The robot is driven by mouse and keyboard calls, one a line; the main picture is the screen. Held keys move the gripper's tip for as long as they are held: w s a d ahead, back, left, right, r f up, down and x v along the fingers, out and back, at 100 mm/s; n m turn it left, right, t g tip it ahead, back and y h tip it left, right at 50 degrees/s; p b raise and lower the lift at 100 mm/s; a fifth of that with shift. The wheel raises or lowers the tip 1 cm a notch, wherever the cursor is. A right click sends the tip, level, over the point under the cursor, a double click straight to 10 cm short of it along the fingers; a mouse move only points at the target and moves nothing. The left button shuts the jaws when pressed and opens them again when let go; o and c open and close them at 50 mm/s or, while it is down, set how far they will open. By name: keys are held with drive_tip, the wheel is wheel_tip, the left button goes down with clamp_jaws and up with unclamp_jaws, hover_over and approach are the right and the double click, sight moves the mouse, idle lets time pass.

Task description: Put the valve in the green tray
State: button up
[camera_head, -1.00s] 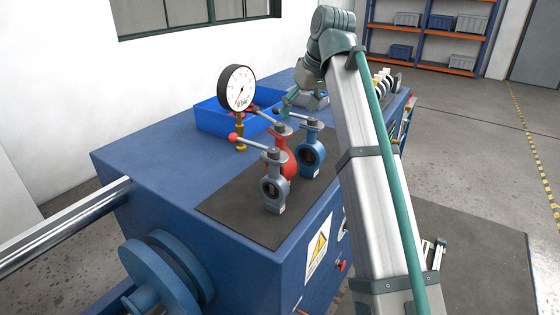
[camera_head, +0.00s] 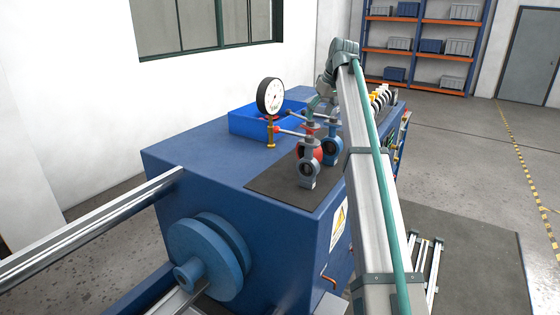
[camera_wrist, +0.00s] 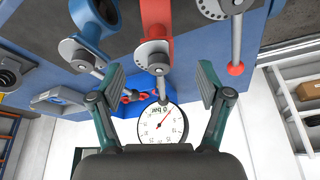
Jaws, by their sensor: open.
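Three butterfly valves with levers stand upright on a dark mat (camera_head: 262,182): a grey one (camera_head: 307,172) in front, a red one (camera_head: 318,153) partly hidden behind it, and a blue one (camera_head: 332,148) behind. My gripper (camera_head: 318,108) is above the valves, partly hidden by its links. In the wrist view my gripper (camera_wrist: 160,82) is open and empty, with the red valve (camera_wrist: 156,18) and its lever lined up between the fingers. The blue valve (camera_wrist: 95,14) is at left, the grey valve (camera_wrist: 218,6) at right. No green tray shows; a blue tray (camera_head: 243,122) stands behind the gauge.
A round pressure gauge (camera_head: 270,96) stands upright between the valves and the tray; its dial (camera_wrist: 163,124) is close below my fingers in the wrist view. Black-and-white parts (camera_head: 383,97) sit at the bench's far end. The bench's (camera_head: 200,165) near left top is clear.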

sight(313, 126)
drive_tip(key=x, duration=0.2)
drive_tip(key=p+x, duration=0.1)
drive_tip(key=x, duration=0.1)
drive_tip(key=shift+w+f, duration=0.1)
drive_tip(key=shift+w, duration=0.2)
drive_tip(key=shift+p+x, duration=1.15)
drive_tip(key=shift+x, duration=2.2)
drive_tip(key=shift+c, duration=0.3)
drive_tip(key=shift+s, duration=0.1)
clamp_jaws()
